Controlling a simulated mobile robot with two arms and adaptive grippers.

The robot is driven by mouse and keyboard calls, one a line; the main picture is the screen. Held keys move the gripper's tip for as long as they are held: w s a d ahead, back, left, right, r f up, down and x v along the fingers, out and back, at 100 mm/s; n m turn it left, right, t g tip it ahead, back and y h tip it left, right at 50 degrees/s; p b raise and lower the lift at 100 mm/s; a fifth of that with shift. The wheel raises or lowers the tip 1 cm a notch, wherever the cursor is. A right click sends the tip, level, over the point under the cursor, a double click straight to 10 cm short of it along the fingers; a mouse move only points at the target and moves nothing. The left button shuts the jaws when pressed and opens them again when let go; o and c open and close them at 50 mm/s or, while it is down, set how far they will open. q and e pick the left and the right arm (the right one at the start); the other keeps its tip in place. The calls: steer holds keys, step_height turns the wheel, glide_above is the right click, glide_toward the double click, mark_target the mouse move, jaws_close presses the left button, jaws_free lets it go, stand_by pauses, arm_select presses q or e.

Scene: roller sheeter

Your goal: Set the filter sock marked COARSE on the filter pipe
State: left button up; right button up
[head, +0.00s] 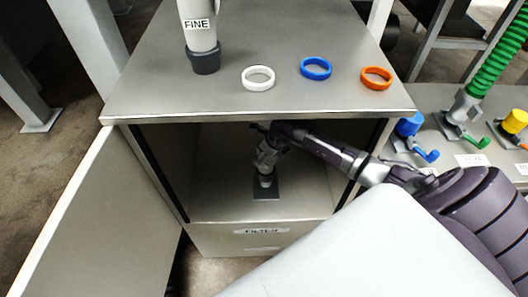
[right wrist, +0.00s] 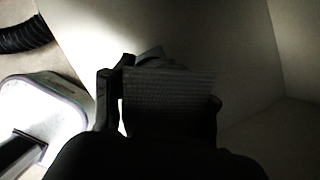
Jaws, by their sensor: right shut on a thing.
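My right gripper (head: 276,132) reaches into the open cabinet from the right and is shut on a grey filter sock (head: 266,155). In the right wrist view the gripper (right wrist: 162,105) has its fingers on both sides of the sock's dark ribbed part (right wrist: 170,95). No marking on this sock can be read. It appears upright, in line with the filter pipe (head: 265,181), which rises from a dark base plate on the cabinet floor. I cannot tell whether sock and pipe touch. Another sock, marked FINE (head: 200,40), stands on the cabinet top. My left gripper is not in view.
The cabinet (head: 240,208) is labelled FILTER; its door (head: 105,220) hangs open at the left. White (head: 258,85), blue (head: 316,70) and orange (head: 376,82) rings lie on top. Valves and a green hose (head: 492,65) are at the right. The cabinet walls and roof enclose my gripper.

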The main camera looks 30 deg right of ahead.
steer(key=shift+f, duration=0.2)
steer(key=shift+f+b, duration=0.4)
steer(key=shift+b, duration=0.1)
steer(key=shift+f, duration=0.2)
steer(key=shift+f+b, duration=0.55)
steer(key=shift+b, duration=0.1)
steer(key=shift+f+b, duration=0.75)
steer(key=shift+f, duration=0.2)
stand_by(0.6)
steer(key=o, duration=1.4)
